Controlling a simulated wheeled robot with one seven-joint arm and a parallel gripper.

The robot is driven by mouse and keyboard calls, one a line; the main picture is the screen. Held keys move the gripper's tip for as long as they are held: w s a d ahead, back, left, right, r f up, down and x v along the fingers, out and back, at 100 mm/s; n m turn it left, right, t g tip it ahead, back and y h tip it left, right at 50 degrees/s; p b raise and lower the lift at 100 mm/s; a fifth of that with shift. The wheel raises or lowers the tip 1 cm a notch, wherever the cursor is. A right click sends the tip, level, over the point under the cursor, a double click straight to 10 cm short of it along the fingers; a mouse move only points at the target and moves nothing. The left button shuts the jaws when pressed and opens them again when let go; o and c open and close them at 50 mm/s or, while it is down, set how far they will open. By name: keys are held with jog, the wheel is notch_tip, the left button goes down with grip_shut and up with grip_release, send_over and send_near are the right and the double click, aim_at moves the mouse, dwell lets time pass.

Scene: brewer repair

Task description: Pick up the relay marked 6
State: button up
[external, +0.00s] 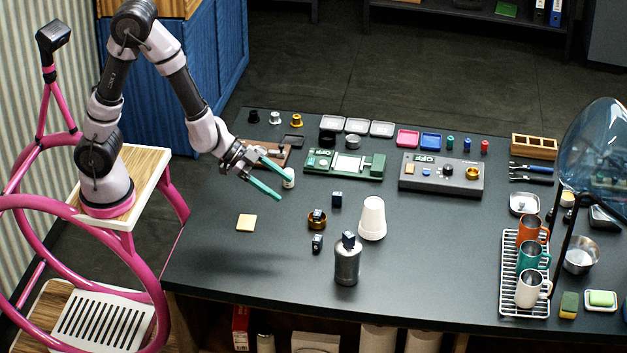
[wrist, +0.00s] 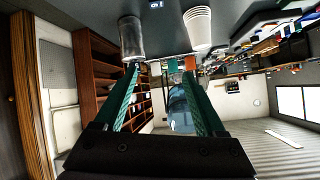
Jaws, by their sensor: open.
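Several small dark relays show in the external view. One relay (external: 337,198) lies on the table left of the white cups, one (external: 318,214) sits at a brass ring or cup (external: 317,224), one (external: 317,242) stands on the table in front of it, and one (external: 348,239) rests on a metal canister (external: 347,266). Their marks are too small to read there. In the wrist view a dark relay (wrist: 156,4) with a pale mark, perhaps a 6, shows at the top edge; I cannot tell which one it is. My gripper (external: 284,189) is open and empty above the table, left of the relays.
A stack of white cups (external: 372,220) stands right of the relays. A green device (external: 345,164) and a grey device (external: 441,174) lie behind. A mug rack (external: 508,300) is at right. The front left of the table is clear apart from a tan square (external: 246,222).

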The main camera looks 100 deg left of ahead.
aim_at(315, 237)
jog(key=f+n, duration=0.1)
jog(key=f, duration=0.3)
jog(key=f+t, duration=0.1)
jog(key=f, duration=0.3)
jog(key=a+f+n+t, duration=0.1)
jog(key=f, duration=0.3)
jog(key=shift+w+f+n, duration=0.25)
jog(key=shift+w+n, duration=0.05)
jog(key=x, duration=1)
jog(key=shift+w+d+f, duration=0.3)
jog(key=shift+d, duration=0.05)
grip_shut()
